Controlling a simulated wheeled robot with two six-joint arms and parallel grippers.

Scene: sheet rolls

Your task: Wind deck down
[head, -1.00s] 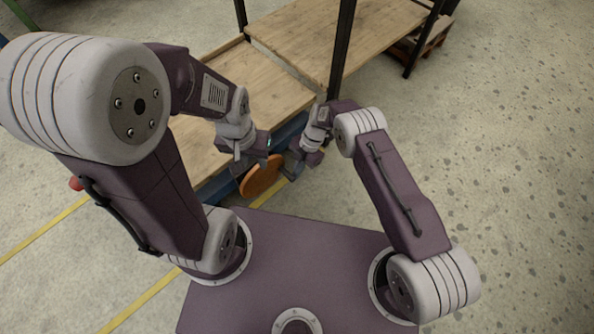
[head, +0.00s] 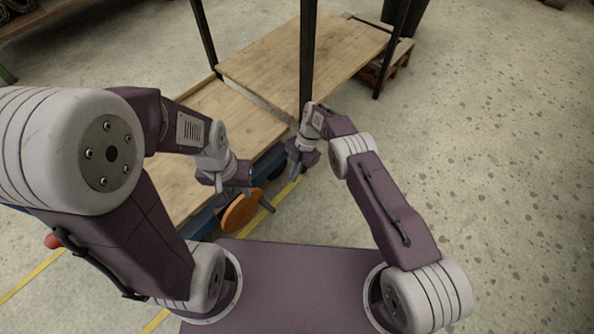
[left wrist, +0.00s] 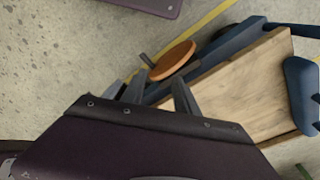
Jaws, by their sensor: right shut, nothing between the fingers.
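An orange round crank wheel (head: 241,210) with a grey handle stub (head: 266,201) stands at the near side of a low blue-framed lift table with a wooden deck (head: 185,185). In the left wrist view the wheel (left wrist: 173,60) and its stub (left wrist: 147,61) lie just beyond my fingertips. My left gripper (head: 234,190) is open and empty beside the wheel, its fingers (left wrist: 160,90) spread apart. My right gripper (head: 294,170) is shut and empty, to the upper right of the wheel and clear of the stub.
A dark-legged workbench with a wooden top (head: 300,55) stands directly beyond the deck. A wooden pallet (head: 388,62) lies beyond its right end. The concrete floor on the right is clear.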

